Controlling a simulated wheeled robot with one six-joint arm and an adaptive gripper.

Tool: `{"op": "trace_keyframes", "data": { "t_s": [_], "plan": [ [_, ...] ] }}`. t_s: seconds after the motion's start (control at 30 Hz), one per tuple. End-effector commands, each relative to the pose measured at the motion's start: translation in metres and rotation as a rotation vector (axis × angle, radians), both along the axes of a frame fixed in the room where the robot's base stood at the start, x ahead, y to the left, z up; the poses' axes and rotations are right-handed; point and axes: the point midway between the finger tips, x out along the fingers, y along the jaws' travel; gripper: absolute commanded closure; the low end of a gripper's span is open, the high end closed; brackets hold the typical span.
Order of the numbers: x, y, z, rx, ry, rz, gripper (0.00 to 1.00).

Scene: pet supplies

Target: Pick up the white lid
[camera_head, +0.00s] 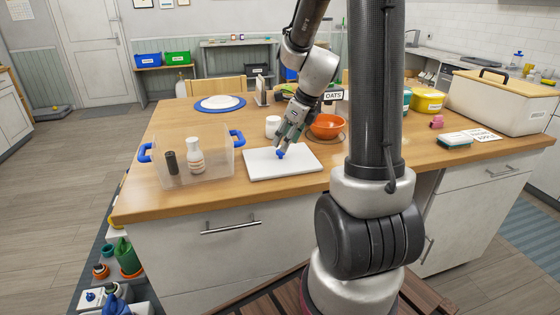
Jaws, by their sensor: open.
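The white lid (262,166) is a flat rectangular slab lying on the wooden counter, with a small blue knob (281,154) near its middle. My gripper (282,147) is open and points down over the lid, with its fingertips at the knob. I cannot tell whether the fingers touch the knob. My gripper and fingers hide part of the lid's far side.
A clear bin (222,172) with blue handles stands left of the lid, holding a dark bottle (171,162) and a white bottle (195,155). A white cup (272,127) and an orange bowl (326,126) are close behind. Bare counter (140,205) lies front left.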

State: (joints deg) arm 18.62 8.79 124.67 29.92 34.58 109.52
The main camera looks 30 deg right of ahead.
Motion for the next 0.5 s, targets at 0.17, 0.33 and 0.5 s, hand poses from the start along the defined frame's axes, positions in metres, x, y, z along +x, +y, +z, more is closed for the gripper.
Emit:
{"op": "trace_keyframes", "data": {
  "t_s": [0.17,0.33,0.5],
  "plan": [
    [0.007,0.010,-0.027,0.000,0.004,0.003,0.47],
    [0.012,0.012,-0.039,-0.001,0.002,0.002,0.47],
    [0.012,0.011,-0.039,-0.001,0.000,0.003,0.47]
  ]
}}
